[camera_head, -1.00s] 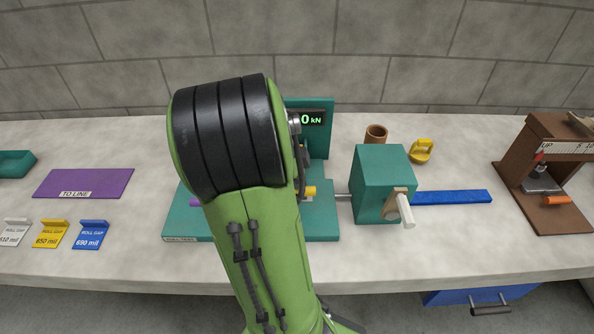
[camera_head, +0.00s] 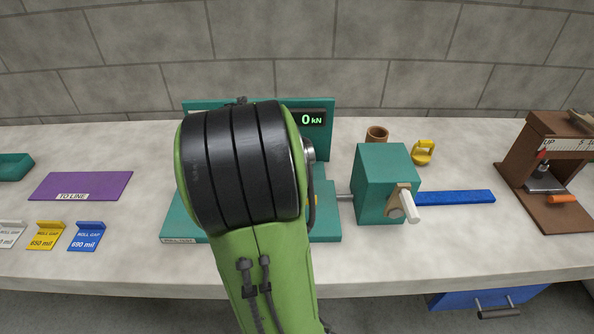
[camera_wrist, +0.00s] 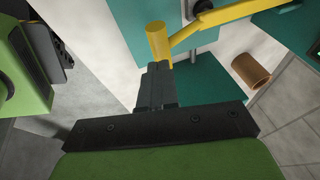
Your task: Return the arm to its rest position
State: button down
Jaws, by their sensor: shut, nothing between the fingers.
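My arm's green and black link (camera_head: 245,170) fills the middle of the head view and hides my gripper there. In the wrist view my gripper (camera_wrist: 158,72) has its dark fingers together, with nothing between them. A yellow rod with a bent arm (camera_wrist: 157,42) shows just past the fingertips. I cannot tell whether the fingers touch it. Behind it are teal surfaces of the press stand (camera_wrist: 195,85).
The teal press stand (camera_head: 325,225) with a 0 kN display (camera_head: 311,119) stands behind my arm. To its right are a teal box (camera_head: 385,185) with a crank, a brown cup (camera_head: 377,134) and a blue bar (camera_head: 455,197). A purple mat (camera_head: 80,184) lies left.

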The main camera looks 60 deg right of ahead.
jog(key=s+a+p+v, duration=0.1)
jog(key=p+v, duration=0.2)
jog(key=v, duration=0.9)
jog(key=shift+d, duration=0.1)
